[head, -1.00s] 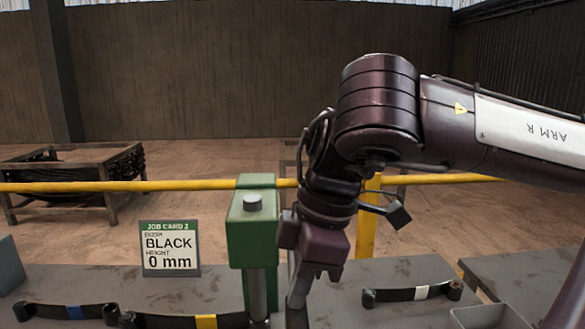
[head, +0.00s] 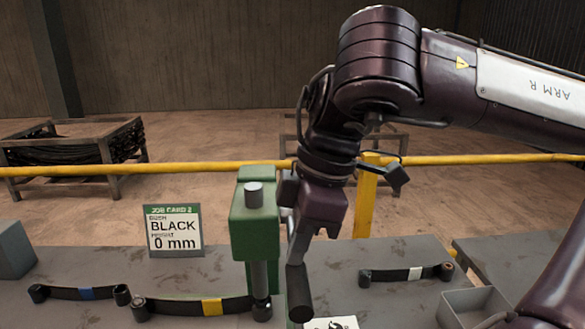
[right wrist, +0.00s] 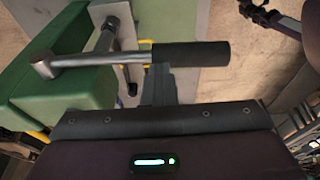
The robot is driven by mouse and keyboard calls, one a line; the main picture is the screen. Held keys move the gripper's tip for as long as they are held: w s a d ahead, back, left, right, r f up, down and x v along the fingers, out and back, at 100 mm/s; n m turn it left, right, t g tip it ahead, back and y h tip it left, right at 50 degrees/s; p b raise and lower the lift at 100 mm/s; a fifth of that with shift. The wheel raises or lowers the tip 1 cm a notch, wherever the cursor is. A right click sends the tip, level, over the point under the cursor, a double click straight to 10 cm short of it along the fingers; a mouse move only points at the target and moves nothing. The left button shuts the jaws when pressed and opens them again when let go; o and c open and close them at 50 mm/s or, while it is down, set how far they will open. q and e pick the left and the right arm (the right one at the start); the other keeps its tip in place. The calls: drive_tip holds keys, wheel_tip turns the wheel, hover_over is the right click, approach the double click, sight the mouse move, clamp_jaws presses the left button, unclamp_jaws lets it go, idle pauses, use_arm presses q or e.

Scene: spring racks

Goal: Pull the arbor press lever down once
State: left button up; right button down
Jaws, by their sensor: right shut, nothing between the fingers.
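The green arbor press (head: 254,235) stands on the grey bench, its ram coming down over the right end of a black spring leaf with a yellow band (head: 212,307). The press lever's black grip (head: 298,292) shows right of the ram and points toward me. In the right wrist view, the lever's black grip (right wrist: 190,53) joins a steel shaft running left to the press. My right gripper (head: 300,255) is shut and empty, its fingertips at the lever beside the grip's inner end. Whether they touch it I cannot tell. My left gripper is out of view.
A job card (head: 174,232) reading BLACK, 0 mm stands left of the press. Other spring leaves lie at left (head: 80,294) and right (head: 405,274). A grey bin (head: 470,302) sits at the right front. A yellow rail (head: 90,169) runs behind the bench.

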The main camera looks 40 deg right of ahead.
drive_tip(key=s+a+r, duration=0.3)
drive_tip(key=s+a, duration=0.4)
drive_tip(key=s, duration=0.1)
drive_tip(key=shift+s+r, duration=0.2)
drive_tip(key=shift+r, duration=0.1)
idle(1.0)
